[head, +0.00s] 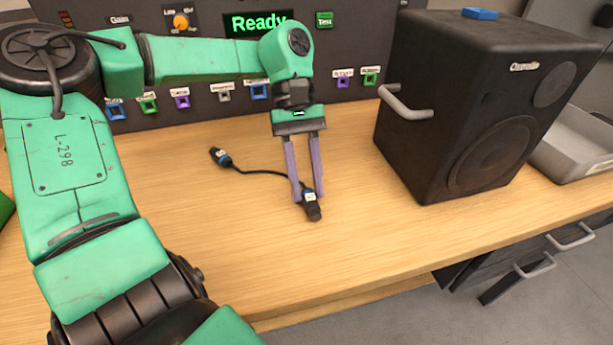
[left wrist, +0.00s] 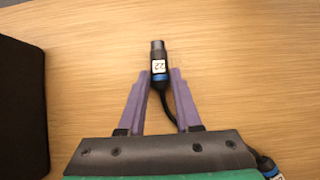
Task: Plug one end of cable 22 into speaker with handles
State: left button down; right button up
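Cable 22 is black with a plug at each end. The other plug (head: 220,157) lies on the table to the left, joined by the cable (head: 260,172). The black speaker with handles (head: 432,150) stands to the right, with a grey handle (head: 405,103) on its left side and a blue piece (head: 481,13) on top. My right gripper is out of view.
A dark panel (head: 350,108) along the back has several coloured, labelled sockets, a knob and a green "Ready" display (head: 255,23). A grey tray (head: 565,150) is right of the speaker. The wooden table (head: 270,265) is clear in front. Drawers with handles (head: 535,265) are below right.

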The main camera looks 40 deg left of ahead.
aim_at(306, 186)
pick_arm(q)
jog(key=shift+r+p, duration=2.1)
jog(key=shift+r, duration=0.5)
jog(key=shift+f, duration=0.1)
